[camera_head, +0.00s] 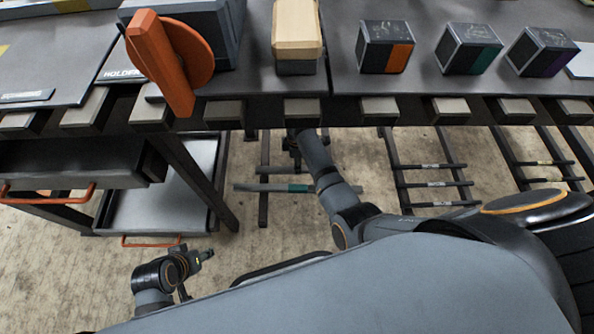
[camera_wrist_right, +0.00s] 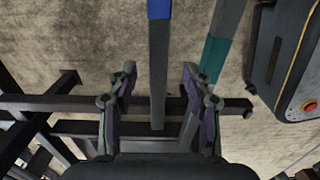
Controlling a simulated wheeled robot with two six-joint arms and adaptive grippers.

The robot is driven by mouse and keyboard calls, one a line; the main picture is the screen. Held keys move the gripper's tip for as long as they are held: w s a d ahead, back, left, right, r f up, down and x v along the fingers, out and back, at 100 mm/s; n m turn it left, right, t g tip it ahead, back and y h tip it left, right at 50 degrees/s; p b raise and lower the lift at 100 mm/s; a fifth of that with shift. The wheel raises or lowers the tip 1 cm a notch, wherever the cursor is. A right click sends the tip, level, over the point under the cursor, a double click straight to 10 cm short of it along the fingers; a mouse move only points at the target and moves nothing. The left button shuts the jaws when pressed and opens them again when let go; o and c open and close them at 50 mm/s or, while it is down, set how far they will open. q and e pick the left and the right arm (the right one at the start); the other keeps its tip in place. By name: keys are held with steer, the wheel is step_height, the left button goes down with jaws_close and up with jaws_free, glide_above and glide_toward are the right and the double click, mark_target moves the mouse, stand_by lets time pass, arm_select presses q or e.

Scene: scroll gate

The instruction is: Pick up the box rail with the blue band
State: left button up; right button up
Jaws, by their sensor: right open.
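The box rail with the blue band (camera_wrist_right: 158,65) is a grey square bar running down the middle of the right wrist view. Its blue band is at the top edge of that view, and its near end shows between my right fingers. My right gripper (camera_wrist_right: 159,78) is open, with one finger on each side of the rail and visible gaps; I cannot tell its height above it. In the head view, my right arm reaches down under the bench, and I cannot make out the blue band there. My left gripper (camera_head: 205,256) is low at the left, away from the rails; its jaws are unclear.
A rail with a teal band (camera_wrist_right: 215,58) lies right of the blue-banded one; it also shows in the head view (camera_head: 272,188). Dark rack bars (camera_wrist_right: 85,128) lie below. The bench (camera_head: 345,84) overhangs the area. A dark drawer unit (camera_head: 80,166) stands left.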

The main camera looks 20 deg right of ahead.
step_height(320, 180, down, 4)
steer(key=shift+w+f+b, duration=0.1)
steer(key=shift+b, duration=0.7)
arm_select(q)
steer(key=shift+w+d+f+t, duration=0.2)
steer(key=shift+f+t, duration=0.15)
steer(key=shift+f, duration=0.25)
steer(key=shift+w+d+f+t, duration=0.15)
steer(key=shift+f+t, duration=0.2)
steer(key=shift+f, duration=0.25)
steer(key=shift+s, duration=0.1)
arm_select(e)
steer(key=shift+c, duration=0.4)
jaws_close()
